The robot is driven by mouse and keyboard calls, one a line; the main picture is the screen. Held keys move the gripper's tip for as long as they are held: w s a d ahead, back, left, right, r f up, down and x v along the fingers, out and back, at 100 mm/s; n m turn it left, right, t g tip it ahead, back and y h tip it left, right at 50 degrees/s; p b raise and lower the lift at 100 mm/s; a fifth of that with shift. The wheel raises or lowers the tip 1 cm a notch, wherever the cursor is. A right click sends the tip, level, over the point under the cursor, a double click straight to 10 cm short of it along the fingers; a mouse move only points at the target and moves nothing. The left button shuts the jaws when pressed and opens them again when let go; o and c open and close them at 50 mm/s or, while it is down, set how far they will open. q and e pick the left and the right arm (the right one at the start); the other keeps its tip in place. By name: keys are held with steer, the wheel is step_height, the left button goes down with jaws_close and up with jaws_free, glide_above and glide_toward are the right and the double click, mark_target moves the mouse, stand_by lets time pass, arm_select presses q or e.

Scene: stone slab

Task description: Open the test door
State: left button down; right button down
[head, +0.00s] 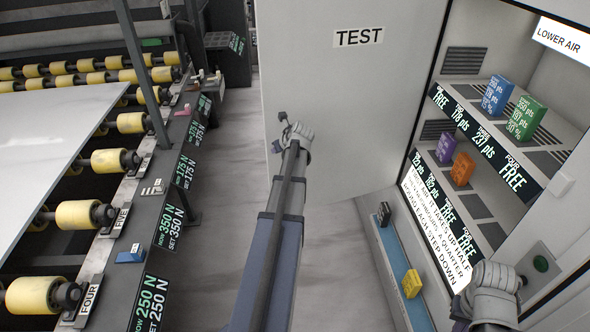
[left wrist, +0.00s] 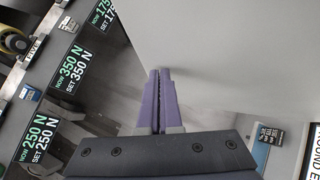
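The grey test door (head: 350,85), labelled TEST, stands swung open to the left of the cabinet. The cabinet interior (head: 482,140) is exposed. My left gripper (head: 284,120) is at the door's left side, with a small dark part showing at its tip; I cannot tell in the head view whether it touches the door. In the left wrist view, its purple fingers (left wrist: 159,95) are together with nothing visible between them, beside the pale door panel (left wrist: 235,50). My right gripper (head: 520,282) is at the lower right near a green button; its fingers are unclear.
The cabinet shelves hold blue (head: 497,95), green (head: 525,118), purple (head: 446,148) and orange (head: 462,169) blocks. A blue ledge (head: 395,265) below carries a black and a yellow block. A roller line (head: 120,215) with displays runs along the left. Grey floor lies between.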

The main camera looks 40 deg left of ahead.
arm_select(q)
steer(key=w+a, duration=0.6)
steer(key=a, duration=0.3)
steer(key=w+a, duration=0.7)
steer(key=a, duration=0.3)
steer(key=shift+a, duration=0.25)
steer(key=shift+d, duration=0.1)
